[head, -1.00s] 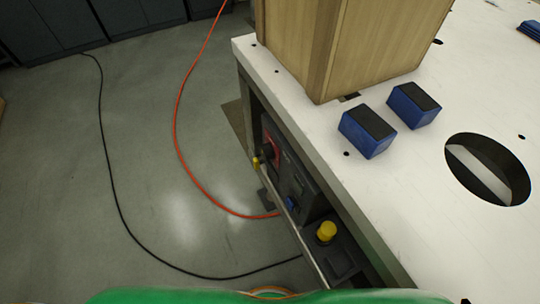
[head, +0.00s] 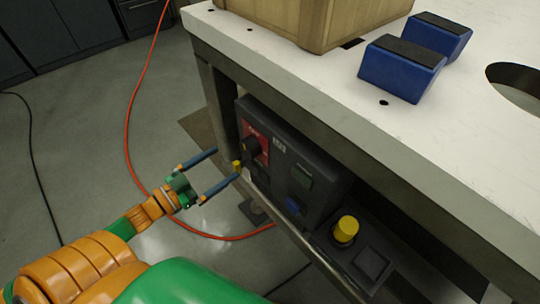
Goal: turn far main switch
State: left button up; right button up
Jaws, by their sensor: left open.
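The main switch (head: 251,146) is a dark knob on a red plate at the far end of a dark control box under the white table. Nothing is between the fingers that I can make out. My right gripper is not in view.
The control box (head: 290,150) also has a green and a blue button. A yellow button (head: 346,229) stands on a dark box nearer me. The white table top (head: 300,70) overhangs both. A red cable (head: 128,130) lies on the floor.

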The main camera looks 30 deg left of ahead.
aim_at(246, 152)
pick_arm(q)
jog(key=shift+m+h, duration=0.3)
jog(key=shift+h, duration=0.1)
jog(key=x, duration=0.5)
jog(key=b+x, duration=0.1)
jog(key=x, duration=0.1)
jog(key=shift+w+d+r, duration=0.2)
jog(key=shift+d+r, duration=0.1)
jog(key=shift+d, duration=0.2)
jog(key=c, duration=1.3)
jog(key=shift+c, duration=0.2)
jog(key=m+p, duration=0.1)
jog(key=m, duration=0.2)
jog(key=shift+m, duration=0.4)
jog(key=m+p, duration=0.1)
jog(key=m, duration=0.3)
jog(key=shift+m, duration=0.3)
jog(key=m, duration=0.4)
jog(key=shift+s+d+f, duration=0.1)
jog(key=shift+f, duration=0.05)
jog(key=m, duration=0.5)
jog(key=shift+f+b, duration=0.1)
jog(key=shift+b, duration=0.2)
jog(key=shift+m, duration=0.3)
